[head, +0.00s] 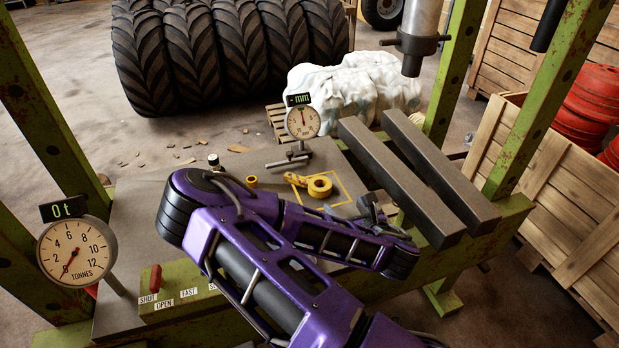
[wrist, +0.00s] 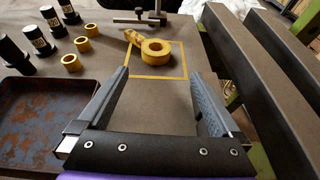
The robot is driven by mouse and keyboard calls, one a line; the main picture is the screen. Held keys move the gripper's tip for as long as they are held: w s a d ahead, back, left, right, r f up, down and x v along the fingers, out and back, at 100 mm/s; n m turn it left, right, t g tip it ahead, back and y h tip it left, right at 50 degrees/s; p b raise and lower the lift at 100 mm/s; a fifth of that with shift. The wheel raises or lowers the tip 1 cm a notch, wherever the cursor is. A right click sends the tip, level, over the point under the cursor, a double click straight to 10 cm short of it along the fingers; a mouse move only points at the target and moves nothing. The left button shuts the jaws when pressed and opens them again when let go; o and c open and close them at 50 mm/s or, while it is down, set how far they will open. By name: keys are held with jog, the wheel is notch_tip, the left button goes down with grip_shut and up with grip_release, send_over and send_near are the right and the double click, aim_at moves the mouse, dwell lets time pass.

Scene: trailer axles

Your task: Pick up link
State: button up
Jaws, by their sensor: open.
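The link (wrist: 156,48) is a yellow part with a thick round ring and a narrower arm reaching to the upper left. It lies flat inside a yellow square outline on the grey bench. It also shows in the head view (head: 319,187), just beyond my purple arm. My gripper (wrist: 160,74) is open and empty, with its two grey fingers spread on either side of the area in front of the link. The ring sits ahead of the gap between the fingertips, apart from them. In the head view my arm hides much of the gripper.
Several black cylinders (wrist: 41,41) and yellow rings (wrist: 82,46) stand left, near a rusty tray (wrist: 40,108). A dial gauge stand (head: 302,122) stands behind the link. Two dark steel beams (head: 440,172) lie to the right, and a green press post (head: 545,95) rises beyond them.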

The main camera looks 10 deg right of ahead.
aim_at(318, 182)
jog(key=shift+a+f, duration=0.1)
jog(key=shift+f, duration=0.3)
jog(key=x, duration=0.5)
jog(key=b+x, duration=0.1)
jog(key=x, duration=0.5)
jog(key=b+x, duration=0.1)
jog(key=x, duration=0.5)
jog(key=shift+a, duration=0.35)
jog(key=shift+s, duration=0.1)
grip_shut()
jog(key=shift+r, duration=0.1)
